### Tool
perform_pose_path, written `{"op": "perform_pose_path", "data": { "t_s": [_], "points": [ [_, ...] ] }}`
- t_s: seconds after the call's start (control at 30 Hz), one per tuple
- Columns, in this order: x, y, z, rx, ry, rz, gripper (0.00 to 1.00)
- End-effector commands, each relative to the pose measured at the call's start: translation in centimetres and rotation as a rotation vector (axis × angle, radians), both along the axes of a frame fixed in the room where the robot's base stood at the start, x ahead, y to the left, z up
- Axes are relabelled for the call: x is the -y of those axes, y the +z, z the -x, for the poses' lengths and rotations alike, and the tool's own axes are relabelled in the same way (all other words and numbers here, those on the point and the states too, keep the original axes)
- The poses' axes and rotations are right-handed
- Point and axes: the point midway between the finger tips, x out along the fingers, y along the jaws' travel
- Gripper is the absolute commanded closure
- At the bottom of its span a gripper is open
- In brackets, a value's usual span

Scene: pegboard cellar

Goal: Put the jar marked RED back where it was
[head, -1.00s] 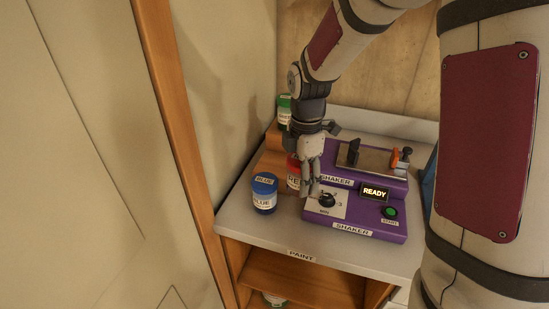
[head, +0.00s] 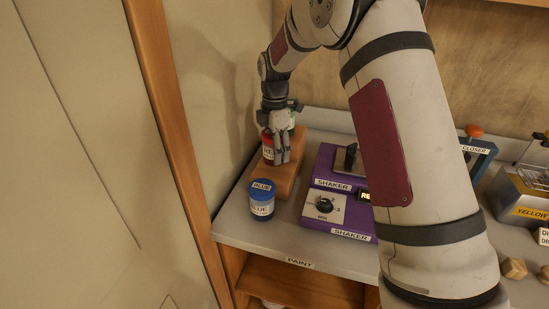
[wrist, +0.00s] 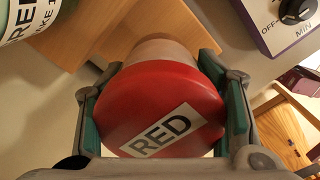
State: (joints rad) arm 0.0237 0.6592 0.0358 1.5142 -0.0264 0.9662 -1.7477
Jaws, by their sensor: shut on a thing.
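The jar marked RED (head: 267,149) has a red lid with a white RED label, which fills the middle of the wrist view (wrist: 170,95). My gripper (head: 280,158) is shut on this jar, with one finger pad on each side of the lid in the wrist view (wrist: 163,112). The jar is at the wooden stand (head: 286,181), toward its back, close to the green jar (head: 291,121). My fingers hide part of it. I cannot tell whether its base touches the stand.
The blue jar (head: 262,203) stands on the counter in front of the wooden stand. The purple shaker (head: 326,163) is to the right, partly hidden by my arm. The green jar also shows at the wrist view's top left (wrist: 40,22). A wall closes off the left.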

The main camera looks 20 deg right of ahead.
Motion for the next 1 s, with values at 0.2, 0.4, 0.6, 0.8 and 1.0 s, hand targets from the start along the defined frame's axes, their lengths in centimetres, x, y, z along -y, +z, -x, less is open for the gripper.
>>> {"op": "perform_pose_path", "data": {
  "t_s": [0.2, 0.4, 0.6, 0.8, 1.0],
  "points": [
    [-0.1, -1.2, -0.1, -0.003, 0.0, 0.0, 0.89],
    [0.0, -3.4, -0.2, 0.0, 0.001, 0.0, 0.89],
    [0.0, -3.4, -0.2, 0.001, 0.0, 0.0, 0.89],
    [0.0, -3.8, -0.2, 0.0, 0.0, 0.0, 0.3],
    [0.0, -3.8, -0.2, 0.0, 0.0, 0.0, 0.2]
  ]
}}
